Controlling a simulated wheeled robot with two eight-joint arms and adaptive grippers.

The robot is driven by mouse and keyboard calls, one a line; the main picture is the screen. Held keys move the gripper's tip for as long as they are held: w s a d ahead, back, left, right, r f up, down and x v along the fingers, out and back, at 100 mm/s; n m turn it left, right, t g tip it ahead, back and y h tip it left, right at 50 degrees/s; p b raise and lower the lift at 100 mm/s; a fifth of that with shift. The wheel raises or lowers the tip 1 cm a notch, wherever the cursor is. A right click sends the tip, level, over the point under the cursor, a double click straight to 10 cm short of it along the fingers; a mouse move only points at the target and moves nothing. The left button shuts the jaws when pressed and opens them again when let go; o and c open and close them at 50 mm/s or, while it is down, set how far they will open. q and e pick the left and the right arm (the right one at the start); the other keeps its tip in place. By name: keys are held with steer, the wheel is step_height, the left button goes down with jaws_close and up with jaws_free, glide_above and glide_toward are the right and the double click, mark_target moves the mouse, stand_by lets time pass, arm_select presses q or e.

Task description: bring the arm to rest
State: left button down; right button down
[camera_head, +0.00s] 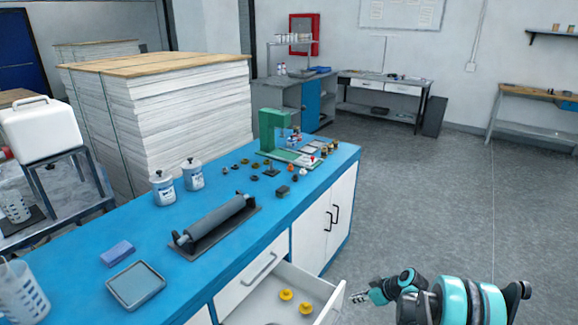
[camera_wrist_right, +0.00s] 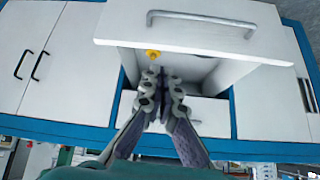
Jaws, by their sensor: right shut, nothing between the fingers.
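My right gripper (camera_head: 360,296) is at the lower right of the head view, beside the front right corner of an open drawer (camera_head: 262,309). In the right wrist view the same gripper (camera_wrist_right: 161,84) has its fingers together with nothing between them, and the drawer front (camera_wrist_right: 190,30) with its handle fills the top. Two yellow knob-like parts lie in the drawer, one (camera_head: 286,295) left of the other (camera_head: 305,308). One yellow part (camera_wrist_right: 153,54) shows beyond the fingertips in the wrist view. My left gripper is not in view.
The blue-topped bench (camera_head: 150,235) carries a grey roller on a base (camera_head: 215,222), a grey tray (camera_head: 135,286), a blue block (camera_head: 117,253), two white tins (camera_head: 163,188), a green press (camera_head: 272,132) and several small parts. The floor (camera_head: 430,190) to the right is clear.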

steer(key=s+a+r+m+h, duration=0.25)
steer(key=s+r, duration=0.35)
steer(key=r, duration=0.4)
steer(key=s+a+r+m+h, duration=0.1)
steer(key=s+a+r+m, duration=0.15)
steer(key=s+r, duration=0.5)
steer(key=s+a+r+m+t+h, duration=0.1)
steer(key=s+r+m, duration=0.1)
steer(key=s, duration=0.6)
steer(key=s+a+r+m+t+h, duration=0.1)
steer(key=s+r+m, duration=0.1)
steer(key=s, duration=0.7)
steer(key=shift+s+r, duration=0.25)
steer(key=shift+r, duration=0.1)
